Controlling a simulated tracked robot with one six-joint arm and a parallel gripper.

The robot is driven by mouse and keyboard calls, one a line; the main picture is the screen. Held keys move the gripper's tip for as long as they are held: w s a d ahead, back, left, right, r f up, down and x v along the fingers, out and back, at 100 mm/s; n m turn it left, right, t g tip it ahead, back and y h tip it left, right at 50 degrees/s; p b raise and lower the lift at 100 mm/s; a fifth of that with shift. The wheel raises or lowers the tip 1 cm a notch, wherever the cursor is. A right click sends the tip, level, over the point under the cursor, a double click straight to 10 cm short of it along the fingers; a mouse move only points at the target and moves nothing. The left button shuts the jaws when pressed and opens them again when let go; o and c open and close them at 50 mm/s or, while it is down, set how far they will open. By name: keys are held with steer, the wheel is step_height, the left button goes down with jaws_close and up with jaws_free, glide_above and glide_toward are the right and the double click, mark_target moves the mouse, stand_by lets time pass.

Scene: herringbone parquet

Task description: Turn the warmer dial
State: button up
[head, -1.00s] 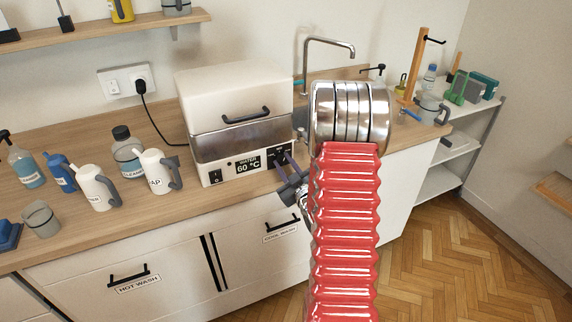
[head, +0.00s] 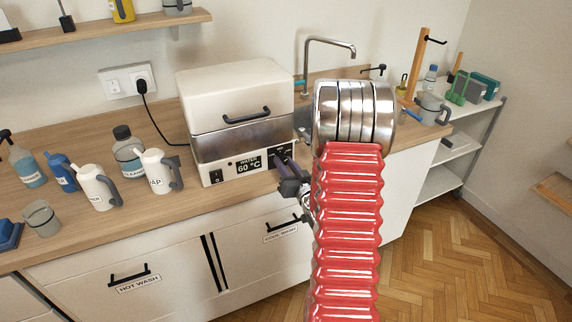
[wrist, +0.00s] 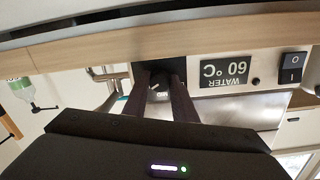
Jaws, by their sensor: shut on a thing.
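The warmer (head: 238,110) is a white box with a lid and black handle on the wooden counter. Its front panel has a display (head: 248,165) reading "WATER 60 °C". The dark warmer dial (wrist: 157,84) sits beside the display, in an upside-down wrist view. My gripper (head: 283,159) reaches the panel's right end, and its two dark fingers (wrist: 160,90) are shut on the dial, one on each side. A pale mark shows on the dial between them. The fingers hide much of the dial, and its exact setting cannot be read.
A black rocker switch (wrist: 293,67) is on the same panel. Several bottles and jugs, including a white jug (head: 158,171), stand left of the warmer. A tap (head: 330,45) rises behind. Drawers with black handles (head: 135,274) lie below the counter edge.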

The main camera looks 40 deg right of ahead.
stand_by(0.4)
steer(key=o, duration=1)
steer(key=shift+o, duration=0.2)
